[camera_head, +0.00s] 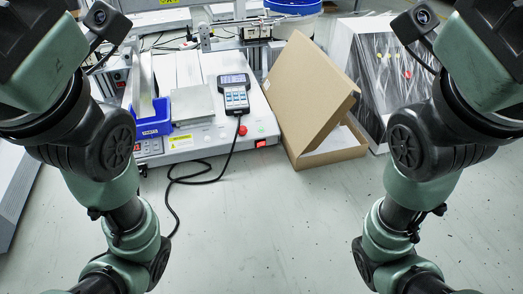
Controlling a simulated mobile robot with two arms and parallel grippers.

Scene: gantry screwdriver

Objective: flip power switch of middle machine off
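A white machine (205,143) stands in the centre left, with a handheld keypad controller (234,92) on top. A red power switch (260,143) is on the lower right of its front face. Its rocker position is too small to tell. A round red button (243,130) is just above and left of the switch. My left and right arms run down both sides of the view and leave it at the bottom. Both grippers are out of view.
A blue bin (153,120) sits at the machine's left. A black cable (185,180) hangs from the controller onto the floor-like surface. An open cardboard box (312,90) stands right of the machine, close to the switch. The grey surface (270,230) in front is clear.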

